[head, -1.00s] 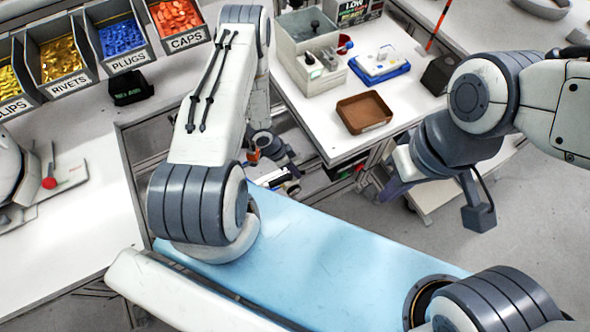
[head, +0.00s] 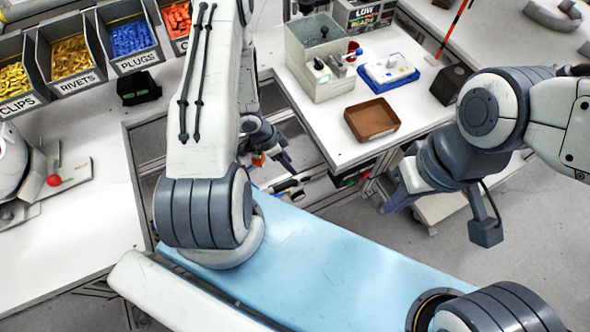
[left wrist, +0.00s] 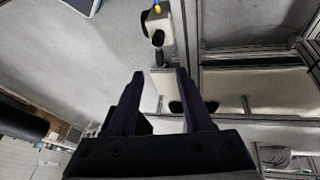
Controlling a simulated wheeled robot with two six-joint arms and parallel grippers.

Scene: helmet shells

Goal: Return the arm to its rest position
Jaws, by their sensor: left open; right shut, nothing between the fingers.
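My left gripper (head: 288,167) hangs below the raised left forearm, over the gap between the two white worktops in the head view. In the left wrist view its two dark fingers (left wrist: 160,73) stand apart with nothing between them. Pale floor and metal frame rails lie beyond the fingertips. My right gripper (head: 392,203) is at the right in the head view, pointing down-left beside the worktop corner, with its fingers together and no object visible in it.
A brown tray (head: 372,118), a grey box (head: 318,62) and a blue-and-white fixture (head: 388,74) sit on the right worktop (head: 325,133). Labelled bins (head: 128,42) line the left worktop (head: 75,235). A black block (head: 138,88) lies near the bins.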

